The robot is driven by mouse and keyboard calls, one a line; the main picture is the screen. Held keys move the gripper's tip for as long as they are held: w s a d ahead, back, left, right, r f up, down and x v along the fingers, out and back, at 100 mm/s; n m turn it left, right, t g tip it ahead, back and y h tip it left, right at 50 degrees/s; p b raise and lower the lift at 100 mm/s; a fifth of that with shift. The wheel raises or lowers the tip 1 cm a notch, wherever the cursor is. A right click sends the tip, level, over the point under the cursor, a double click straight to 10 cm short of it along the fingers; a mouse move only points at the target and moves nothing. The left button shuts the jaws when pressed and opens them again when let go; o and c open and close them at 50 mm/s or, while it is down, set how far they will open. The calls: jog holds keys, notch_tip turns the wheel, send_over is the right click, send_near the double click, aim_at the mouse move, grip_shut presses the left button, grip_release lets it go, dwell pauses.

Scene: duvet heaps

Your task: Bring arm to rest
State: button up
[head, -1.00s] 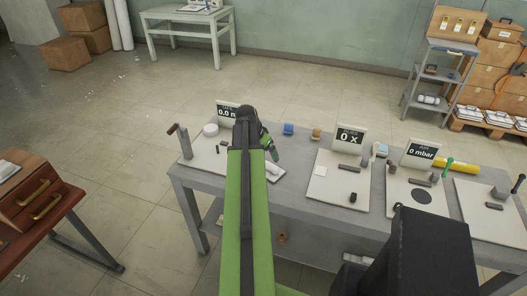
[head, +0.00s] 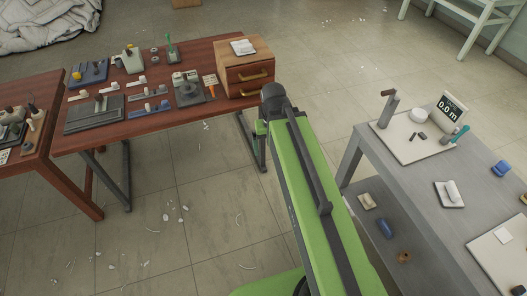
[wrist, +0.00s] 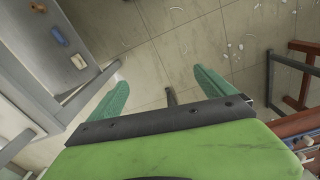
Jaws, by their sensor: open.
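My gripper (wrist: 158,88) shows in the wrist view with its two teal fingers spread wide apart. Nothing is held between them, and bare tiled floor lies beyond. In the head view my green arm reaches forward over the gap between the grey table (head: 405,190) and the brown table (head: 140,122). The fingers are hidden there behind the end of the arm. In the wrist view the grey table is at the left and the brown table at the right edge.
The brown table carries a wooden drawer box (head: 247,70) near my arm's end. The grey table carries a display sign (head: 449,108) on a pale board, and a lower shelf with small items. A crumpled duvet (head: 40,25) lies at the far left. Debris litters the open floor.

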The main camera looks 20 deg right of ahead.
jog(key=shift+n, duration=0.7)
jog(key=a, duration=0.5)
jog(key=shift+s, duration=0.4)
